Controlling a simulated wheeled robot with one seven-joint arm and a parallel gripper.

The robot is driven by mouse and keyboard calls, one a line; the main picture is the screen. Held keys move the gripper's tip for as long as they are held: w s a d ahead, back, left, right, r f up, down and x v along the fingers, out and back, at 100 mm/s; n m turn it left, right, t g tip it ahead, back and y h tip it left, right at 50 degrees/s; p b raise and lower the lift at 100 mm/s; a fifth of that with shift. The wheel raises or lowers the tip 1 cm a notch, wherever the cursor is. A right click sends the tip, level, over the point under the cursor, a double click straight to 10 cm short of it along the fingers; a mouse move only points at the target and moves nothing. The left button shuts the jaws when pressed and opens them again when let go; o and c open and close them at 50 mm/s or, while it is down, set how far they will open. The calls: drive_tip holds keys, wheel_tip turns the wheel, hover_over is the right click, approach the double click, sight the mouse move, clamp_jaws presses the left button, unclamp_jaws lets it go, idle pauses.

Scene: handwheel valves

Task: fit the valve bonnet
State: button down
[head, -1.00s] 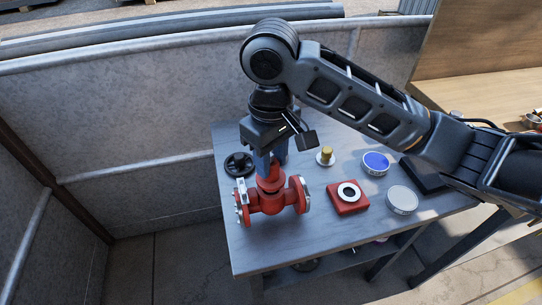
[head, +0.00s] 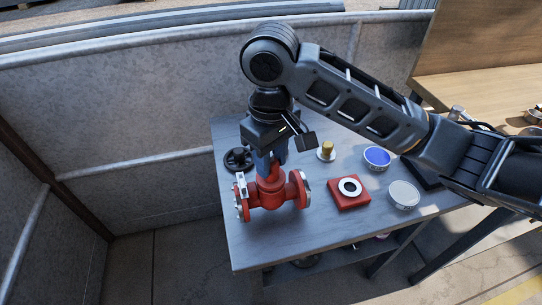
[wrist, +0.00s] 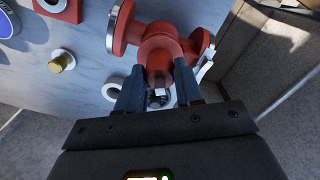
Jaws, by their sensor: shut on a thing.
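The red valve body (head: 272,198), with a metal-faced flange at each end, lies on the grey table. It also shows at the top of the wrist view (wrist: 205,42). My gripper (head: 271,158) is directly above it, pointing down. The fingers are shut on the red bonnet (wrist: 159,66), whose dark stem shows between the fingertips in the wrist view. The bonnet is upright over the body's neck, at or very close to it. I cannot tell whether the two touch, as the fingers hide part of the joint.
A black handwheel (head: 238,160) lies behind the valve. To the right are a brass-topped fitting (head: 326,152), a red block with a ring (head: 349,190), a blue-filled round dish (head: 377,158) and a grey one (head: 404,195). The table front (head: 300,240) is clear.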

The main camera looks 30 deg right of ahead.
drive_tip(key=shift+f, duration=0.45)
drive_tip(key=c, duration=0.7)
unclamp_jaws()
drive_tip(key=shift+o, duration=0.2)
drive_tip(key=shift+r+p, duration=0.4)
drive_tip(key=shift+r, duration=3.5)
